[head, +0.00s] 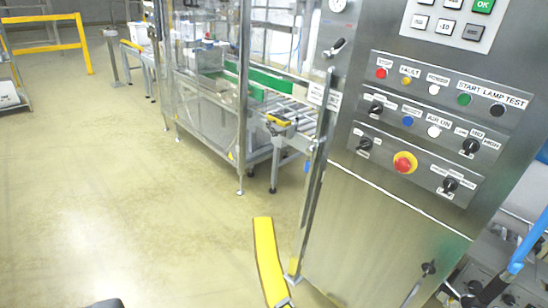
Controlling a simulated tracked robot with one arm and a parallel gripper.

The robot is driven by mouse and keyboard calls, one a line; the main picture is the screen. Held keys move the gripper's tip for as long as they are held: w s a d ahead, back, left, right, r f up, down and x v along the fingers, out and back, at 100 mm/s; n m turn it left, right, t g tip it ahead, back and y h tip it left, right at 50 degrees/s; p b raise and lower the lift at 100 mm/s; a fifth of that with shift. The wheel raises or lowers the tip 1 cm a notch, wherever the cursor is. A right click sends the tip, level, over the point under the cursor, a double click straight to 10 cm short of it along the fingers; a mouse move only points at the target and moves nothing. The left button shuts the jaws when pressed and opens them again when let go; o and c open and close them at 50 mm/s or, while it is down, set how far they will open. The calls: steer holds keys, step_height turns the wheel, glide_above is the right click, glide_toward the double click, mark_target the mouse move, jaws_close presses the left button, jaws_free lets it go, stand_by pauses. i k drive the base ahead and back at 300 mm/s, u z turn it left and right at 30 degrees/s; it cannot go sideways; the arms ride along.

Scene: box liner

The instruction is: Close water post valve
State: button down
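I cannot tell for sure which part is the water post valve. A lever (335,48) with a dark grip and silver neck sits on the upper left edge of the steel control cabinet (390,225), below a round gauge (338,5) cut by the top edge. A small white label (324,98) is below the lever; its text is too blurred to read. A dark rounded shape shows at the bottom edge, left of centre; it may be part of my gripper, but I cannot tell. No fingers show clearly, and nothing is seen touching the lever.
Cabinet panels carry lamps, knobs and a red emergency button (404,162). A yellow strip (267,258) stands at the cabinet's lower left. A conveyor machine (240,120) is behind. A blue bar (528,243) is at the right edge. The left floor is clear up to yellow rails (84,45).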

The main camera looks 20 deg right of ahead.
mark_target(311, 150)
steer(key=z, duration=0.3)
steer(key=i, duration=1.5)
steer(key=z, duration=0.75)
